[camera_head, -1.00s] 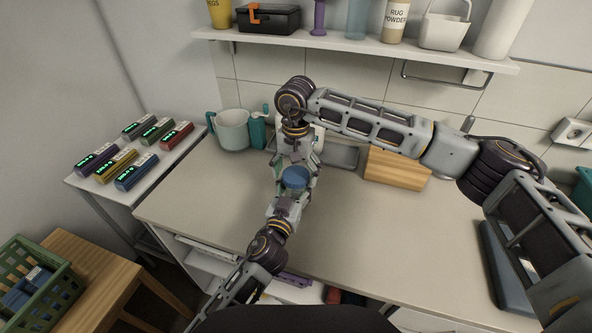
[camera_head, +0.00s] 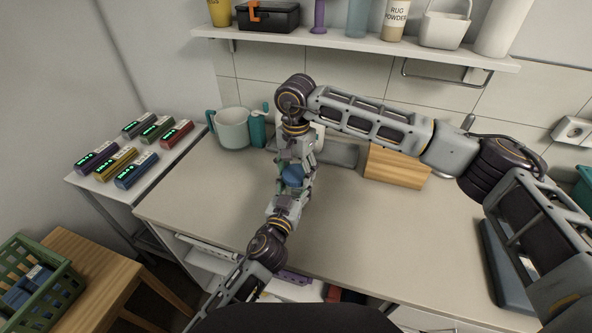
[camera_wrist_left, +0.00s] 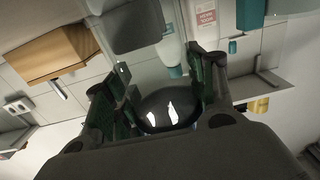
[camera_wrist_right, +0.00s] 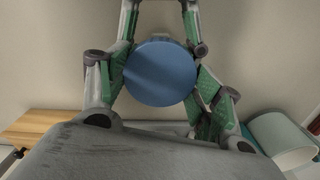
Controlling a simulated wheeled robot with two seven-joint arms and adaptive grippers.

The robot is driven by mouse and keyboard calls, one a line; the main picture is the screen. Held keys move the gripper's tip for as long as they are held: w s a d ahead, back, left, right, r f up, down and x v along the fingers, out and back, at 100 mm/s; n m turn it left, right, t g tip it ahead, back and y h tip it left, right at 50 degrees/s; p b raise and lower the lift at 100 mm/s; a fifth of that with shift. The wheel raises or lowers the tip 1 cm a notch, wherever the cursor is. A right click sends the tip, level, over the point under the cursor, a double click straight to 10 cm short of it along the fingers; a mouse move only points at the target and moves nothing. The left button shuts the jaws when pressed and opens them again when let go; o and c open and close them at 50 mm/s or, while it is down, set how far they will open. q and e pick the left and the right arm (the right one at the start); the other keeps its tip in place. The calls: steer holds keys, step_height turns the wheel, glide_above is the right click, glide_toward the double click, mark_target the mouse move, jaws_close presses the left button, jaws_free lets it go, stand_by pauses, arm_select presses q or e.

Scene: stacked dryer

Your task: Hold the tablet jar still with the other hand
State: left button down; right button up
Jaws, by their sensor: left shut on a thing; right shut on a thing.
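The tablet jar shows its round blue lid (camera_head: 292,175) between my two grippers, above the counter. The lid fills the middle of the right wrist view (camera_wrist_right: 160,73). In the left wrist view a dark, shiny, rounded part of the jar (camera_wrist_left: 168,110) sits between the green finger pads. My left gripper (camera_head: 288,192) comes from the front and is shut on the jar. My right gripper (camera_head: 298,162) reaches down from behind, with its fingers on both sides of the lid, shut on the jar. The jar's lower part is hidden in the head view.
A pale jug (camera_head: 233,128) and a teal bottle (camera_head: 258,131) stand behind left. A wooden block (camera_head: 397,167) and a grey tray (camera_head: 340,155) are at the back of the counter (camera_head: 350,220). Coloured devices with displays sit on a left side table (camera_head: 122,190). The counter's right middle is clear.

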steer(key=m, duration=1.8)
steer(key=shift+m, duration=0.3)
steer(key=m, duration=0.5)
steer(key=shift+m, duration=0.4)
steer(key=o, duration=1.1)
steer(key=shift+r, duration=2.2)
steer(key=shift+c, duration=0.2)
